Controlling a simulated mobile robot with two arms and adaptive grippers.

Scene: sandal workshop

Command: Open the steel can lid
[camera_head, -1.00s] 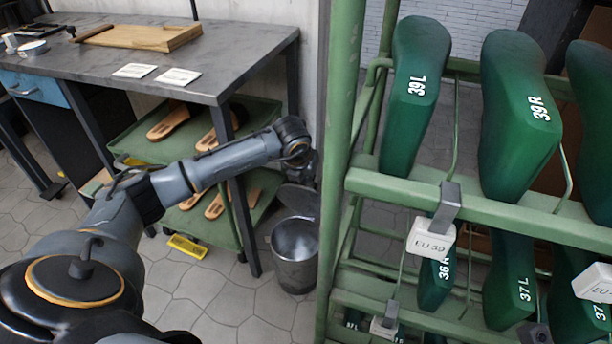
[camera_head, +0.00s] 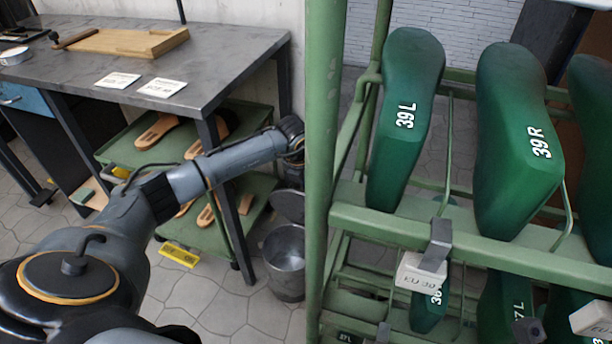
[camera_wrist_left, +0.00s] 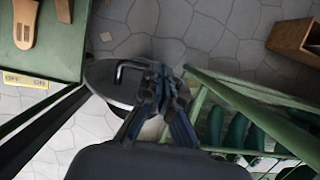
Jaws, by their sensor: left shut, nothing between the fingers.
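The steel can (camera_head: 284,266) stands on the floor between the workbench leg and the green rack, with its open mouth and inside showing. Its round lid (camera_head: 288,206) is raised and tilted up at the back of the mouth. In the left wrist view the lid (camera_wrist_left: 100,76) is a grey disc with a dark bent handle (camera_wrist_left: 122,70). My left gripper (camera_wrist_left: 163,82) is shut and empty, just right of the handle; I cannot tell whether it touches. In the head view it is mostly hidden behind the rack post. My right gripper is not in view.
The green rack (camera_head: 322,150) with green shoe lasts stands close on the right. The workbench (camera_head: 225,62) is at the left, over a green shelf cart (camera_head: 215,232) with sandal soles. A yellow sign (camera_head: 179,255) is at the cart's lower edge. Open tiled floor lies in front.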

